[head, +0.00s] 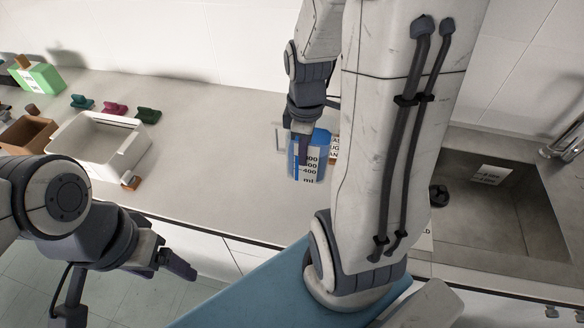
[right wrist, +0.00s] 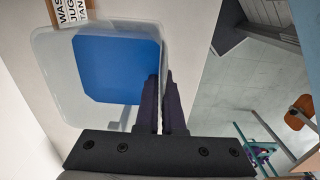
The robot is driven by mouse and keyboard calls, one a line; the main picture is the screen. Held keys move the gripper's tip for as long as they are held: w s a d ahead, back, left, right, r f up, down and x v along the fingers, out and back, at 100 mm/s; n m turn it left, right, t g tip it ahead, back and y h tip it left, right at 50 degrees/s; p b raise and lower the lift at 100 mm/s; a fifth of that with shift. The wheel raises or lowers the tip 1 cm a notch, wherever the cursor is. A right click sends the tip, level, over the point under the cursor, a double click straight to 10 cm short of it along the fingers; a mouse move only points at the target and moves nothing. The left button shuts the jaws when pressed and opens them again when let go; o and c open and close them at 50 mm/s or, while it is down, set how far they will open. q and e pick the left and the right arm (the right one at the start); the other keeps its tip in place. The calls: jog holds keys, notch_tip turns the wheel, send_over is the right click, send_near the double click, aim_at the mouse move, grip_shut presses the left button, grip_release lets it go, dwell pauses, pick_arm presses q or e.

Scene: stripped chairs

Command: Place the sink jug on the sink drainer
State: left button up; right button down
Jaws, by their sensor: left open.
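The sink jug (head: 309,165) is a clear jug with volume marks and blue inside. My left gripper (head: 178,262) is open and empty, low in front of the counter.
A sink basin (head: 500,225) lies at the right, partly behind my right arm. A white bin (head: 75,155), brown box (head: 25,136), green box (head: 40,78) and small coloured items are at the left. The counter between is clear.

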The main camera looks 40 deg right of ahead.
jog(key=w+a+f+p, duration=0.4)
jog(key=w+a+f, duration=0.2)
jog(key=w+f, duration=0.3)
jog(key=shift+a+f+p, duration=0.3)
jog(key=shift+a+f, duration=0.1)
jog(key=shift+f, duration=0.55)
jog(key=shift+f, duration=0.15)
jog(key=c, duration=1)
grip_release()
jog(key=shift+s, duration=0.1)
jog(key=shift+c, duration=0.2)
